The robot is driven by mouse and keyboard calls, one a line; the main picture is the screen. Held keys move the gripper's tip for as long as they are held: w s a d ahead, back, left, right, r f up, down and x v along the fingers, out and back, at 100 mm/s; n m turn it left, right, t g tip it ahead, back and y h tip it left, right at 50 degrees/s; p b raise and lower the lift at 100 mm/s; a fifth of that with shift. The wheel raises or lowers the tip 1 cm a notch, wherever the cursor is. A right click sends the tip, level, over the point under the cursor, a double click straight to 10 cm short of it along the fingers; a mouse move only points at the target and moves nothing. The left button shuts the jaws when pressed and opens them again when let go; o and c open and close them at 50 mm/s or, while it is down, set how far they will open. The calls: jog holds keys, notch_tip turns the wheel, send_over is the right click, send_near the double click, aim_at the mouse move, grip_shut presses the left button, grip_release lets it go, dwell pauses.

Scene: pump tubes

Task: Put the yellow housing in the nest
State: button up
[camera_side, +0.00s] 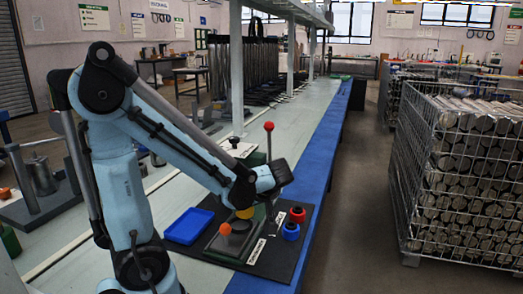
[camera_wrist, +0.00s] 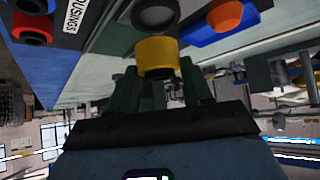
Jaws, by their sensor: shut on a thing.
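The yellow housing (camera_wrist: 157,55) is held between the green fingers of my gripper (camera_wrist: 157,72) in the wrist view. The yellow housing (camera_side: 245,213) also shows in the side view, just below the end of my arm. My gripper is shut on it; its fingers are mostly hidden in the side view. A dark grey round part (camera_wrist: 155,12), which looks like the nest, lies just beyond the housing in the wrist view. The housing overlaps its edge there, and I cannot tell whether they touch. In the side view the nest is hard to make out.
An orange knob (camera_side: 225,228) stands left of the yellow housing. A blue tray (camera_side: 188,225) lies further left. A red housing (camera_side: 297,214) and a blue housing (camera_side: 291,231) stand on the right of the dark mat. A red-knobbed lever (camera_side: 268,126) rises behind.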

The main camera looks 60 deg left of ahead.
aim_at(242, 229)
jog(key=x, duration=0.3)
jog(key=shift+s+a+r, duration=0.15)
jog(key=shift+a+r, duration=0.05)
jog(key=shift+a, duration=0.1)
jog(key=shift+f, duration=2.05)
jog(key=o, duration=1.2)
